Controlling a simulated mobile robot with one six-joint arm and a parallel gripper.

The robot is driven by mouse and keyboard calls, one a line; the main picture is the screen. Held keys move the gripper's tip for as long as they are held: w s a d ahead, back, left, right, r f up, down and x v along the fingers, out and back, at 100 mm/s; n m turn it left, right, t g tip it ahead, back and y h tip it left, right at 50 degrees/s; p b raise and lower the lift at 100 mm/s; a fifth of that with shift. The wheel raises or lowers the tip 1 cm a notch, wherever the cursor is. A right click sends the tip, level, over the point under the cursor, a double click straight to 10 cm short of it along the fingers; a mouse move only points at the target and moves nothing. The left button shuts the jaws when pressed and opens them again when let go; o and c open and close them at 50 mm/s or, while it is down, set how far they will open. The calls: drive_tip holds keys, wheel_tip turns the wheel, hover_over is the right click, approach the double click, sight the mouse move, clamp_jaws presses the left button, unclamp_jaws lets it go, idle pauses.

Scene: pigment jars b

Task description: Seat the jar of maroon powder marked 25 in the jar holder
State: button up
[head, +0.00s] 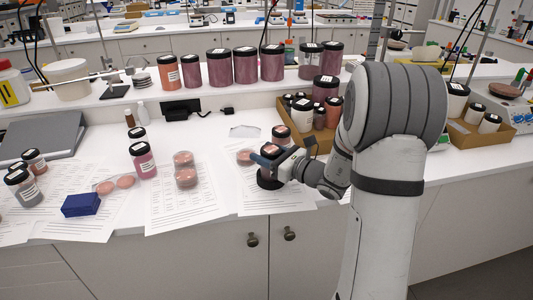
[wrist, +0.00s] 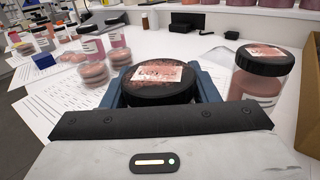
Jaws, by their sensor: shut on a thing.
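My gripper (head: 266,158) is low over the papers near the counter's front edge. Its blue fingers are shut around a jar with a black lid (wrist: 160,82). The lid faces up, is dusted with pink powder and has a pale label whose marking I cannot read surely. The lid hides this jar's powder in the wrist view. In the head view a dark round shape (head: 268,180) lies below the fingers; I cannot tell whether it is the jar holder or part of the jar. I cannot pick out the number 25 on any jar.
A black-lidded jar of pinkish powder (wrist: 258,88) stands close right of my gripper, beside a cardboard box (head: 318,138) of jars. Stacked pink dishes (head: 185,170) and a pink jar (head: 143,160) stand to the left. Large maroon jars (head: 245,65) line the back shelf.

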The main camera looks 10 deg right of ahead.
drive_tip(key=shift+f, duration=0.25)
drive_tip(key=o, duration=1.1)
drive_tip(key=shift+r, duration=0.1)
drive_tip(key=shift+o, duration=0.2)
drive_tip(key=shift+b+v, duration=0.4)
drive_tip(key=shift+v, duration=3.5)
